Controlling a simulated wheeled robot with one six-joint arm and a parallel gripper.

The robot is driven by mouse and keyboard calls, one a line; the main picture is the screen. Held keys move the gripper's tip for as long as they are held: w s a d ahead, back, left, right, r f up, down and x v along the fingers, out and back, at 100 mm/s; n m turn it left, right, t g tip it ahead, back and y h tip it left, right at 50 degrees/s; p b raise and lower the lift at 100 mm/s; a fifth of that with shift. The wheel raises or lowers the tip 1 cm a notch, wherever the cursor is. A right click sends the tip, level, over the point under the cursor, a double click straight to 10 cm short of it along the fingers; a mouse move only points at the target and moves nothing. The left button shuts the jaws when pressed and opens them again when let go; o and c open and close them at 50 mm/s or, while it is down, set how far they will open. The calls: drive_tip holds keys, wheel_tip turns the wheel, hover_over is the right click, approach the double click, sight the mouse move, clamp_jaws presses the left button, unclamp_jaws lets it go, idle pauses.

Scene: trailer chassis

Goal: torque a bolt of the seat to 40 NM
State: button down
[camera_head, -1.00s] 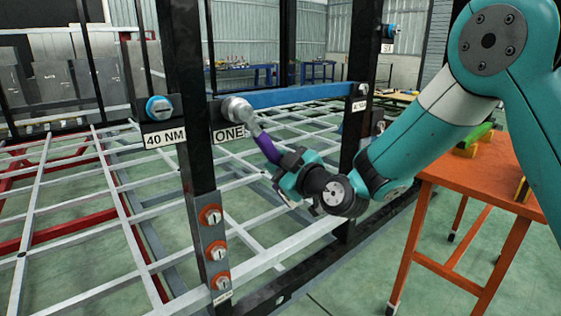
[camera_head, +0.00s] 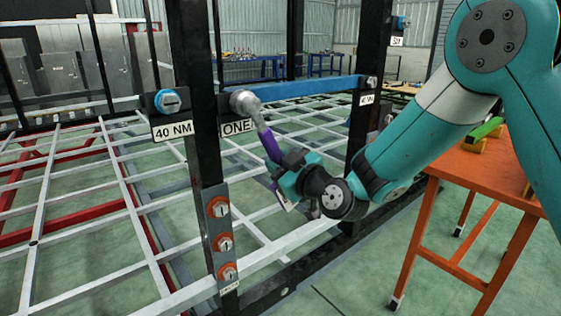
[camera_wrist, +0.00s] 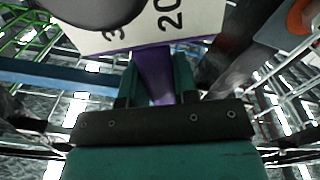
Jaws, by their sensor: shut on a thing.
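My gripper (camera_head: 282,169) is shut on the purple handle of a torque wrench (camera_head: 269,144). The handle also shows between the teal jaws in the wrist view (camera_wrist: 158,76). A blue-ringed bolt (camera_head: 168,101) is left of the post, above the label 40 NM (camera_head: 172,131). A white panel with the figures 3 and 20 (camera_wrist: 188,22) fills the top of the wrist view.
A black post (camera_head: 198,150) carries a plate with several orange-ringed bolts (camera_head: 223,243) below the wrench. A blue beam (camera_head: 300,89) runs behind to a second post (camera_head: 362,140). An orange table (camera_head: 480,170) stands right, under my arm. White frame bars fill the left.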

drive_tip(key=shift+s+a+f+m+p, duration=0.3)
drive_tip(key=shift+s+a+m+p, duration=0.25)
drive_tip(key=shift+a+m, duration=0.2)
drive_tip(key=shift+a, duration=0.1)
drive_tip(key=shift+s+a+f+m+p, duration=0.1)
drive_tip(key=shift+s+a+m+p, duration=0.15)
drive_tip(key=shift+a+m+p, duration=0.25)
drive_tip(key=shift+w+d+n+b, duration=0.3)
drive_tip(key=shift+d+b, duration=0.2)
drive_tip(key=shift+b, duration=0.25)
drive_tip(key=shift+s, duration=0.15)
